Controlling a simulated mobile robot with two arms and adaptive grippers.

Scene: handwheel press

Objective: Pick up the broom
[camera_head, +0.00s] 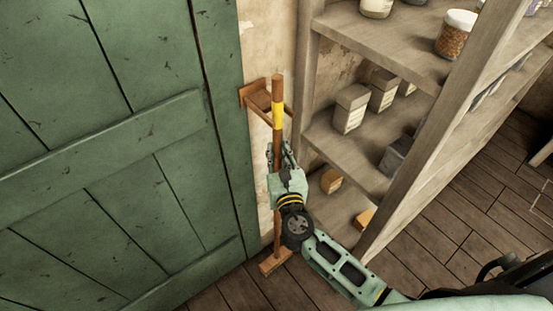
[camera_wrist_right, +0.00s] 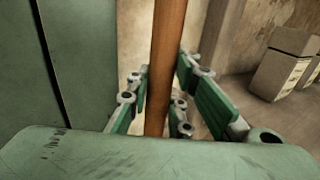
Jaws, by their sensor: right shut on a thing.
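The broom (camera_head: 277,235) stands upright against the wall between the green door and the shelf. Its wooden handle has a yellow band near the top, and its head (camera_head: 275,261) is on the floor. The handle's upper part is at a wooden wall bracket (camera_head: 256,98). My right gripper (camera_head: 283,154) is shut on the handle below the yellow band. In the right wrist view the brown handle (camera_wrist_right: 167,70) runs between the two green fingers (camera_wrist_right: 165,95). My right wrist hides part of the handle in the head view. My left gripper is not in view.
A green plank door (camera_head: 110,130) fills the left side. A wooden shelf unit (camera_head: 390,190) with boxes (camera_head: 350,108) and jars (camera_head: 456,34) stands close on the right of the broom. Its post is near my right arm. Plank floor (camera_head: 425,235) lies open at lower right.

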